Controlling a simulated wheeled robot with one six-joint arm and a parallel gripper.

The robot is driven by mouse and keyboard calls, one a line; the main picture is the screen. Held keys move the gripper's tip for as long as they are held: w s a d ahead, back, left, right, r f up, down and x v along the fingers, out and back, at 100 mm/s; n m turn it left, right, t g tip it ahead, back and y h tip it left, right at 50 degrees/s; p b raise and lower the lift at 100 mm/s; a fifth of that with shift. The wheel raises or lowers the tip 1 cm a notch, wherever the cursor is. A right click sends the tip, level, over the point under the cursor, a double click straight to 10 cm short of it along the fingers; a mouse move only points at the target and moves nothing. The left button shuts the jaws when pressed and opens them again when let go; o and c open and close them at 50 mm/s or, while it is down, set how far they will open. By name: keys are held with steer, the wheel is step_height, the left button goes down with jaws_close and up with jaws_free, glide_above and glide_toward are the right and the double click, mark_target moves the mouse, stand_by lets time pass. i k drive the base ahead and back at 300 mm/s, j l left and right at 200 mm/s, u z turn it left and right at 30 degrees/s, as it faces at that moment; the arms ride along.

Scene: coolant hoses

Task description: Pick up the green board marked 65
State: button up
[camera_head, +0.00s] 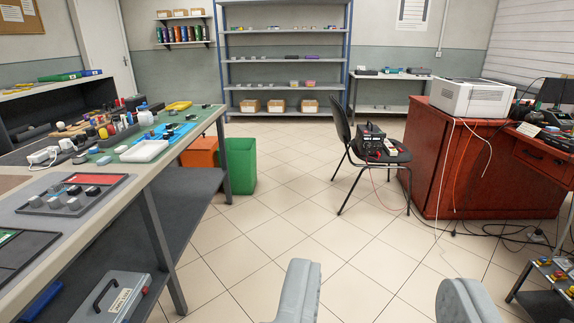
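My gripper (382,277) shows at the bottom of the view, its two grey fingers wide apart with only floor tiles between them. No marking 65 can be read anywhere. A small green piece (7,238) lies in a dark tray (30,250) on the workbench at the left edge, cut off by the frame; I cannot tell if it is the board. A flat green item (60,76) lies on the shelf at the far left, also with no readable number. My gripper is over open floor, well to the right of the workbench and touching nothing.
The long workbench (192,150) on the left carries trays and many small parts. A green bin (241,165) and orange bin (200,152) stand by its far end. A black chair (342,130) and red desk (450,160) stand right. Cables lie near the desk. The middle floor is clear.

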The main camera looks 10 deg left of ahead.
mark_target(175, 126)
steer(key=i+u, duration=0.3)
steer(key=i, duration=1.4)
steer(key=i+u, duration=0.35)
steer(key=i, duration=1.2)
steer(key=i+j+u, duration=0.3)
steer(key=i+j, duration=0.15)
